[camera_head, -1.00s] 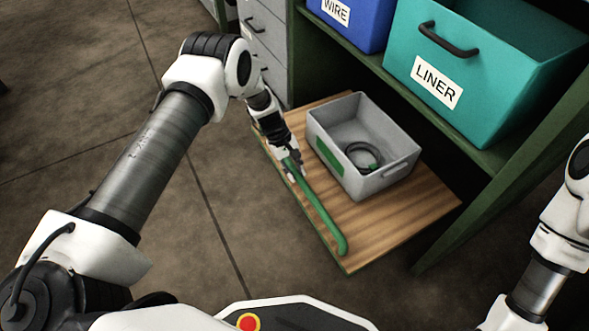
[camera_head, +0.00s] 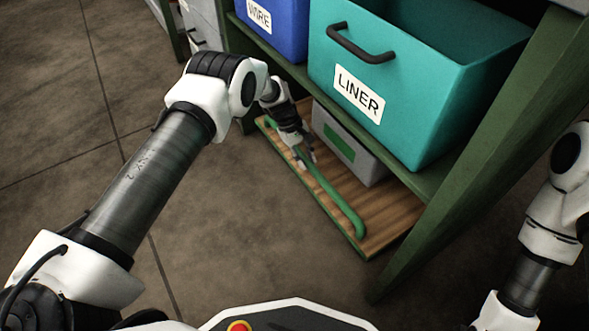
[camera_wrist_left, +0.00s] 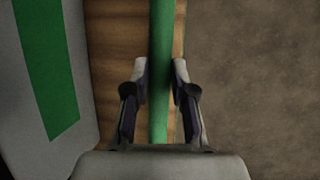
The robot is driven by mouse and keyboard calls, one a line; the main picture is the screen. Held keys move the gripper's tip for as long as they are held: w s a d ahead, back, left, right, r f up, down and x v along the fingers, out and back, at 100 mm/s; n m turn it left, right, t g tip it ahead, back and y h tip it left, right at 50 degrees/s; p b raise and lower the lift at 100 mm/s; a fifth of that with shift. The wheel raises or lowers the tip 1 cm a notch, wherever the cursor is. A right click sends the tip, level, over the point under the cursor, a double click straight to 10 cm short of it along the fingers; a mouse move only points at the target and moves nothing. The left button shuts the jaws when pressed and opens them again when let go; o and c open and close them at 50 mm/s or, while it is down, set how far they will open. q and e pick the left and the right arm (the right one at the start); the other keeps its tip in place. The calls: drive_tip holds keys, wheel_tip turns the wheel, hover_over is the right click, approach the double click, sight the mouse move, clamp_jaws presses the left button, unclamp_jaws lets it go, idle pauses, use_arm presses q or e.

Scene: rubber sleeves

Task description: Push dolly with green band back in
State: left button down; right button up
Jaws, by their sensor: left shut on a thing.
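The dolly is a wooden board (camera_head: 392,208) low under the green shelf. It carries a grey bin (camera_head: 368,166) with a green band (camera_head: 338,144) on its side; the band also shows in the left wrist view (camera_wrist_left: 48,65). A green bar handle (camera_head: 338,203) runs along the board's outer edge. My left gripper (camera_head: 306,160) is shut on this bar, toward its far end. In the left wrist view the bar (camera_wrist_left: 161,40) passes between the fingers. The shelf and the teal bin hide the bin's top and the board's back part.
A teal bin labelled LINER (camera_head: 410,80) and a blue bin labelled WIRE (camera_head: 272,28) stand on the shelf above. A green shelf post (camera_head: 455,190) rises right of the board. Grey drawers (camera_head: 203,25) stand at the far left. The floor in front is clear.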

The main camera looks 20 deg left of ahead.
use_arm(q)
drive_tip(key=shift+w+d, duration=0.35)
drive_tip(key=shift+w, duration=0.1)
drive_tip(key=c, duration=1.3)
unclamp_jaws()
drive_tip(key=shift+w, duration=0.1)
drive_tip(key=o, duration=0.3)
drive_tip(key=shift+d, duration=0.15)
drive_tip(key=shift+o, duration=0.2)
drive_tip(key=shift+r, duration=0.2)
drive_tip(key=v, duration=0.2)
drive_tip(key=shift+w+r, duration=0.15)
drive_tip(key=shift+r, duration=0.2)
drive_tip(key=w+a, duration=0.2)
drive_tip(key=a, duration=1)
drive_tip(key=shift+w, duration=0.2)
